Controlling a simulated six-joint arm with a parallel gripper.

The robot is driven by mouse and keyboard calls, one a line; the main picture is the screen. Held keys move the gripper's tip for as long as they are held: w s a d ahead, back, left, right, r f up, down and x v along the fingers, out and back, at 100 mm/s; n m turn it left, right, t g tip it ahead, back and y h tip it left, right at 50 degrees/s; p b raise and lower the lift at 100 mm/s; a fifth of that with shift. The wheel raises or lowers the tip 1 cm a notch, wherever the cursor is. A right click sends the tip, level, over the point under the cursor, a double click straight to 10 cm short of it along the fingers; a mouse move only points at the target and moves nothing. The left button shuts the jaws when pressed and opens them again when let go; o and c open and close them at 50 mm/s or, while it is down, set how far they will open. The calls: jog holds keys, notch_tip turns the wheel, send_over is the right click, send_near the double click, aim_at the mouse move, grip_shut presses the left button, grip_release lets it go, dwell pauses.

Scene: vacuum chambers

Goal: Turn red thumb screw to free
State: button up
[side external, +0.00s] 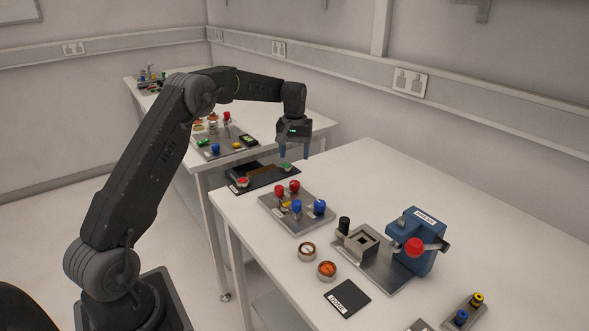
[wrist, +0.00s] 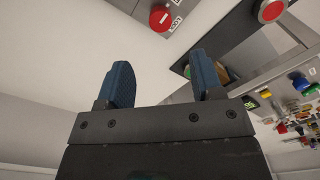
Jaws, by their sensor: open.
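Two red knobs (side external: 279,190) and (side external: 294,187) stand on a grey plate (side external: 276,216) near the table's left edge, beside blue and yellow ones. I cannot tell which red part is the thumb screw. My gripper (side external: 295,152) points down with blue fingers, open and empty, in the air above and behind this plate. In the wrist view, my open gripper (wrist: 162,75) has nothing between its fingers. A red round part (wrist: 160,17) beside a white label shows beyond them at the top, and another red round part (wrist: 270,11) is at the upper right.
A dark board (side external: 265,179) with red and green buttons lies at the table's left corner. A blue device (side external: 417,252) with a red ball handle stands to the right. The table's back is clear.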

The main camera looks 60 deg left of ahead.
jog(key=shift+r, duration=1.65)
jog(key=s+d+r+m+t, duration=0.1)
jog(key=s+d+r+m, duration=0.1)
jog(key=s+d+r, duration=0.5)
jog(key=s+d+r+m+t, duration=0.25)
jog(key=s+d+r, duration=0.3)
jog(key=d, duration=0.45)
jog(key=s+d+f+m, duration=0.1)
jog(key=s+d, duration=0.2)
jog(key=s, duration=0.3)
jog(key=s+d+f+m+t, duration=0.1)
jog(key=s+d+f+m, duration=0.1)
jog(key=s, duration=0.5)
jog(key=s+d+f+m+t, duration=0.1)
jog(key=s+d, duration=0.3)
jog(key=s, duration=0.2)
jog(key=shift+s+f+m, duration=0.2)
jog(key=shift+m, duration=0.15)
jog(key=shift+w+r, duration=0.1)
jog(key=shift+w, duration=0.05)
